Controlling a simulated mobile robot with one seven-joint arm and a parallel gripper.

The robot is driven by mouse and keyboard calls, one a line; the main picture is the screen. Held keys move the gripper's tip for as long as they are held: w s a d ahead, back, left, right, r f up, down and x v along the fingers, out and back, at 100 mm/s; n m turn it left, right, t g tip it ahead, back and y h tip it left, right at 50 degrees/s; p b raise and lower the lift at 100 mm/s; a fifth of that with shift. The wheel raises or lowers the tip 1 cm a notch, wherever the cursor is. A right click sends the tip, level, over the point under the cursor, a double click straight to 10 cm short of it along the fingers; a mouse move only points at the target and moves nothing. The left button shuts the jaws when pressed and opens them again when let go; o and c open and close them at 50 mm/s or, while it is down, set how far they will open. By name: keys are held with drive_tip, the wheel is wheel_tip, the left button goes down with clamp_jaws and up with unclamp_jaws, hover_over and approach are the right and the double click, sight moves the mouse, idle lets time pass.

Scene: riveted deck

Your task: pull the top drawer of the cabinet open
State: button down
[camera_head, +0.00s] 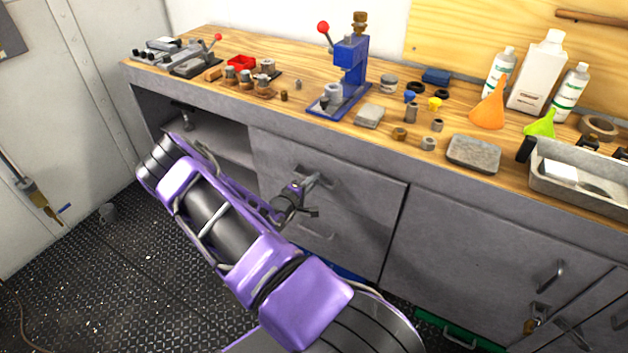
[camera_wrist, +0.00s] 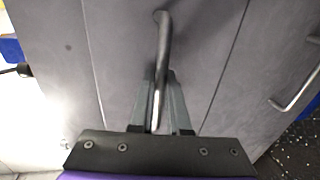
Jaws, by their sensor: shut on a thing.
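The grey cabinet (camera_head: 455,240) stands under a wooden worktop. Its top drawer (camera_head: 362,187) is left of centre in the head view, and its front looks about flush with the cabinet face. The drawer's metal bar handle (camera_wrist: 164,45) runs down between my fingers in the wrist view. My gripper (camera_wrist: 161,92) is shut on this handle, with one dark finger on each side. In the head view my gripper (camera_head: 308,187) is at the drawer front, and my purple arm hides part of the cabinet's left side.
Another handle (camera_head: 318,232) shows below on a lower drawer. An open shelf bay (camera_head: 215,135) is at left. A blue press (camera_head: 350,65), bottles and a tray (camera_head: 570,190) stand on the worktop (camera_head: 300,95). The dark studded floor (camera_head: 110,265) is mostly clear at left.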

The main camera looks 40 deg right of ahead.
drive_tip(key=f+v, duration=0.2)
drive_tip(key=v, duration=1.1)
drive_tip(key=a+f+v, duration=0.1)
drive_tip(key=f+v, duration=0.2)
drive_tip(key=v, duration=0.9)
drive_tip(key=shift+s+a+f+b, duration=0.2)
drive_tip(key=shift+s+a+b, duration=0.1)
drive_tip(key=shift+s+a, duration=0.15)
drive_tip(key=c, duration=0.9)
unclamp_jaws()
drive_tip(key=shift+d, duration=0.1)
drive_tip(key=p+v, duration=0.1)
drive_tip(key=v, duration=1.6)
drive_tip(key=shift+a, duration=0.2)
drive_tip(key=shift+s, duration=0.15)
